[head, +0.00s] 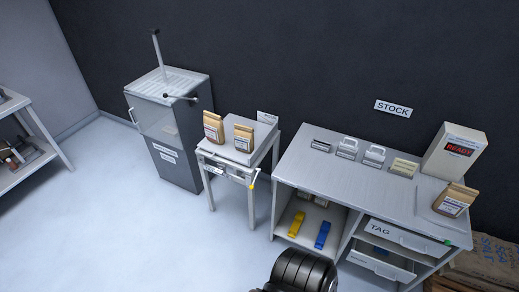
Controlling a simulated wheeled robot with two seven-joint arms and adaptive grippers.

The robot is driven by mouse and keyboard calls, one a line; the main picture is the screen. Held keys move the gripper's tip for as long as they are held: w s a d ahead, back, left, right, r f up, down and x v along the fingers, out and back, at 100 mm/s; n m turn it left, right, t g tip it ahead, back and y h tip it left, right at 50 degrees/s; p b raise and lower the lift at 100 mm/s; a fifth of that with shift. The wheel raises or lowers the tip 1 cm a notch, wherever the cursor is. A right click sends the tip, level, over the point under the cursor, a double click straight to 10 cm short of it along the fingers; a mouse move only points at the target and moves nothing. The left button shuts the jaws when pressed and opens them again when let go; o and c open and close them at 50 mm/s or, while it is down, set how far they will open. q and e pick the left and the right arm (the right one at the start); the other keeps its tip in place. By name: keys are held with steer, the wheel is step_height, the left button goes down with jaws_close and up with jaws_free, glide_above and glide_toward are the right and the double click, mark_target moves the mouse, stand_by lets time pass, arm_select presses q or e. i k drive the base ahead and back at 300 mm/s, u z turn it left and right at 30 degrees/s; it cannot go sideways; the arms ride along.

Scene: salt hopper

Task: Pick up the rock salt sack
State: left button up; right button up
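A brown burlap sack (488,262) with dark printed lettering lies low at the bottom right, beside the long grey bench; the picture edge cuts it off. The lettering looks like "salt", but I cannot read it fully. Smaller paper bags with white labels stand elsewhere: two on the small table, a left one (213,128) and a right one (244,138), and one (454,200) at the bench's right end. I cannot read their labels. Neither of my grippers shows; only a dark ribbed part of my own body is at the bottom middle.
The long bench (330,170) holds small metal containers and a white box (455,152) marked READY. One lower drawer (380,265) appears pulled out. A grey cabinet (175,130) with a lever stands behind left. The pale floor (130,230) at left is clear.

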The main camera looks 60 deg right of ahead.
mark_target(213, 124)
steer(key=i, duration=1.1)
steer(key=z, duration=3.05)
